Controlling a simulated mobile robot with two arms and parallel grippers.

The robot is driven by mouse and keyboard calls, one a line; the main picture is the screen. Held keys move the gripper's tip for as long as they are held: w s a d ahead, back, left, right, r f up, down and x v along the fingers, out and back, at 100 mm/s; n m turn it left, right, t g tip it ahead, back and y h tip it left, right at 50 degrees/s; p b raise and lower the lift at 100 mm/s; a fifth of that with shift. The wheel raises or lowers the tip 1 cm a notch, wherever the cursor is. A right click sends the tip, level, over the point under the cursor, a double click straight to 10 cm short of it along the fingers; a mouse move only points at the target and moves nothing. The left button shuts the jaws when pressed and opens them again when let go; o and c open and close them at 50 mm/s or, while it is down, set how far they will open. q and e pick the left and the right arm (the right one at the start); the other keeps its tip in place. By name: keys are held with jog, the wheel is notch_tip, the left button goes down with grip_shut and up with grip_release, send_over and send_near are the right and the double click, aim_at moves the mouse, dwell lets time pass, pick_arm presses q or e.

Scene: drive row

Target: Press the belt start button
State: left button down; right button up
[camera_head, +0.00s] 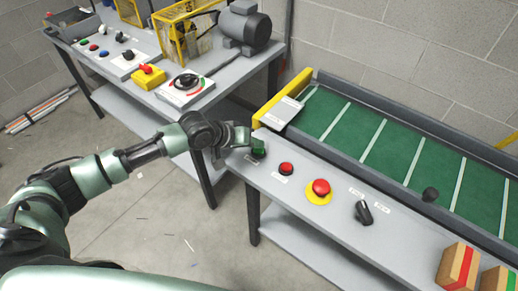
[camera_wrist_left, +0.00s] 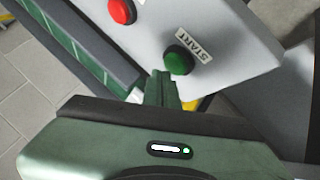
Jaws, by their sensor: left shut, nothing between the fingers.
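The green start button (camera_head: 259,151) sits at the left end of the grey control ledge (camera_head: 300,197) in front of the green conveyor belt. It also shows in the left wrist view (camera_wrist_left: 178,60), with a "START" label (camera_wrist_left: 194,44) beside it. My left gripper (camera_head: 246,140) is shut and empty, with its tips right by the button. In the left wrist view the closed fingers (camera_wrist_left: 162,82) point at the button's near edge. I cannot tell whether they touch it. My right gripper is not in view.
On the ledge are a red button (camera_head: 286,168), a red mushroom button (camera_head: 321,187) on a yellow plate, a black switch (camera_head: 364,212) and boxes (camera_head: 459,266). Another bench (camera_head: 150,90) with a motor (camera_head: 243,27) stands behind left.

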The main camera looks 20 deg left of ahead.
aim_at(256, 151)
pick_arm(q)
jog(key=shift+f, duration=0.15)
jog(key=shift+f, duration=0.4)
dwell(0.5)
jog(key=shift+r+p, duration=0.55)
jog(key=shift+p, duration=0.35)
notch_tip(256, 151, up, 6)
jog(key=p, duration=0.6)
